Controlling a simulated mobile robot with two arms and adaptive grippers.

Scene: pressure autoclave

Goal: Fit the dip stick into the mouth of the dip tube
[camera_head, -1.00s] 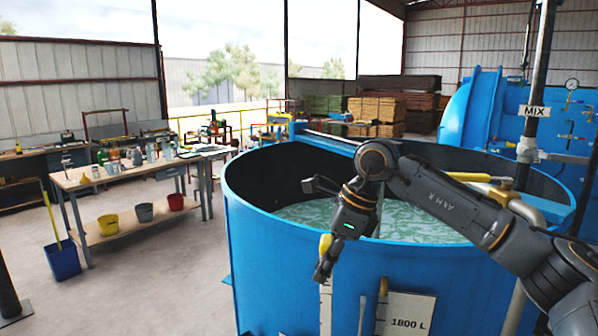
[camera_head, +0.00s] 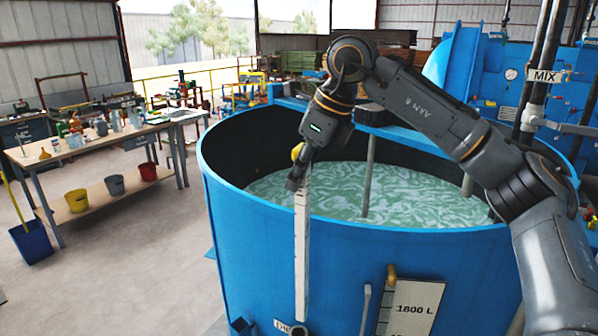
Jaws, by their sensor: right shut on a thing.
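The dip stick (camera_head: 302,240) is a long pale flat stick with faint marks, hanging roughly upright against the view of the blue tank's outer wall. My right gripper (camera_head: 297,173) is shut on its top end, by a yellow part (camera_head: 297,152). The stick's lower end is near the bottom edge of the picture, beside a small white label (camera_head: 284,326) that starts with "DI". A dark round rim (camera_head: 298,331), seemingly the dip tube's mouth, shows just below that end, partly cut off. I cannot tell whether stick and rim touch. My left gripper is not in view.
The open blue tank (camera_head: 230,225) holds pale green liquid. A white "1800 L" plate (camera_head: 410,305) and a grey rod (camera_head: 366,308) are on its front, right of the stick.

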